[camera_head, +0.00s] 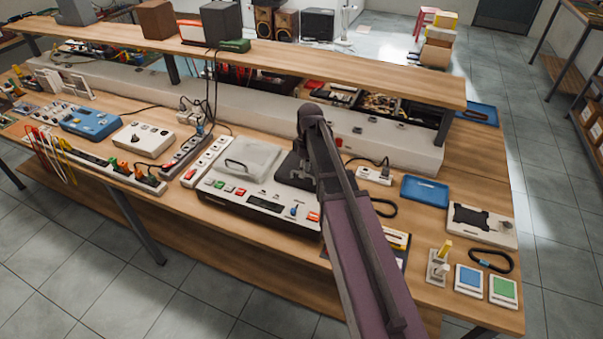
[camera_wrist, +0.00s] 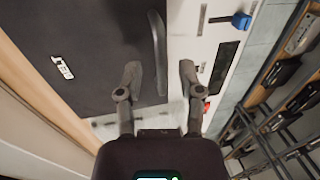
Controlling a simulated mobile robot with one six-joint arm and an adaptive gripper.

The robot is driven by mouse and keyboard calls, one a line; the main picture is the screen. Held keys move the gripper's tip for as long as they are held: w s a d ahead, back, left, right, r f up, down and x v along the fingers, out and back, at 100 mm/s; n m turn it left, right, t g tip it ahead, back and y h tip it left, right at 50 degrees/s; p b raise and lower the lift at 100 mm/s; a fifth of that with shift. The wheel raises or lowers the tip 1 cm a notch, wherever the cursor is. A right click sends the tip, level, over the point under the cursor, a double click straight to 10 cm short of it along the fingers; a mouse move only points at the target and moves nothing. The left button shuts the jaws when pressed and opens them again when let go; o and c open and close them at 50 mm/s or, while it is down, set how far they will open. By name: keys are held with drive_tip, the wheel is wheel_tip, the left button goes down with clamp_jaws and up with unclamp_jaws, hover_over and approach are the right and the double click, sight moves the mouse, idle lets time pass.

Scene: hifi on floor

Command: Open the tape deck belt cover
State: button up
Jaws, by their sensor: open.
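The tape deck (camera_head: 238,197) is a low white unit on the bench, with a pale lid (camera_head: 258,158) on its left part. In the wrist view a dark flat cover (camera_wrist: 95,45), which I take for the belt cover, fills the left and middle. It has a white label (camera_wrist: 62,67) and a curved dark handle (camera_wrist: 158,50) near its front edge. My gripper (camera_wrist: 160,70) is open, one finger on each side of the handle. I cannot tell whether they touch it.
The deck's front strip has a blue knob (camera_wrist: 240,20) and a dark display (camera_wrist: 223,58). A power strip (camera_head: 207,160) lies left of the deck. A blue tray (camera_head: 425,191) and a black loop (camera_head: 384,207) lie to its right. A raised shelf (camera_head: 330,68) runs behind.

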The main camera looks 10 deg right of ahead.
drive_tip(key=shift+f, duration=0.1)
clamp_jaws()
drive_tip(key=shift+a, duration=0.45)
drive_tip(key=shift+d, duration=0.35)
drive_tip(key=shift+w+d+r+p, duration=0.1)
drive_tip(key=shift+d+r+p, duration=0.05)
drive_tip(key=shift+r+p, duration=0.15)
drive_tip(key=shift+w+d+r+p, duration=0.25)
drive_tip(key=shift+w+r+p, duration=0.05)
drive_tip(key=shift+r+p, duration=0.3)
drive_tip(key=shift+w+d+r+p, duration=0.25)
drive_tip(key=shift+r+p, duration=0.25)
drive_tip(key=shift+r, duration=0.05)
drive_tip(key=shift+c, duration=1.6)
unclamp_jaws()
drive_tip(key=shift+f, duration=0.3)
drive_tip(key=o, duration=0.3)
drive_tip(key=shift+d+b, duration=0.1)
drive_tip(key=shift+b, duration=0.2)
drive_tip(key=shift+a, duration=0.2)
